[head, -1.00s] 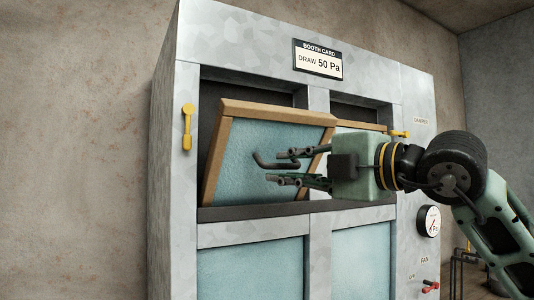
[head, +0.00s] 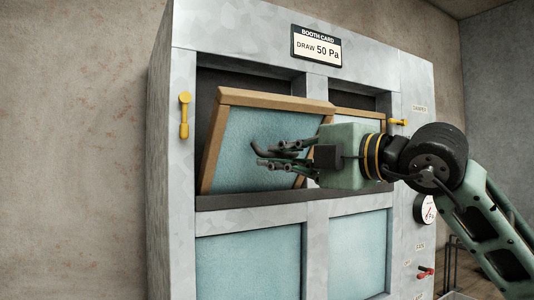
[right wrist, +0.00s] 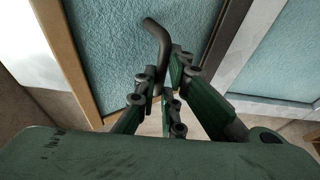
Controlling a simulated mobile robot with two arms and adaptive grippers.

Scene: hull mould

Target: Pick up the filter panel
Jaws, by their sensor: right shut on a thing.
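The filter panel (head: 255,143) has a light wooden frame and blue filter cloth. It sits tilted in the upper left bay of the metal booth, its top edge leaning outward. Its dark bent handle (head: 262,148) sticks out in front of the cloth. In the right wrist view the handle (right wrist: 158,38) runs down between the fingers. My right gripper (head: 272,156) comes in from the right and is shut on this handle; it also shows in the right wrist view (right wrist: 168,88). The fingers hide part of the handle. My left gripper is not in view.
The booth (head: 190,50) has a second wood-framed panel (head: 358,114) at the upper right and blue panels below. Yellow latches stand left (head: 184,115) and right (head: 398,122) of the upper bays. A gauge (head: 424,209) and a red switch (head: 425,272) are at the right.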

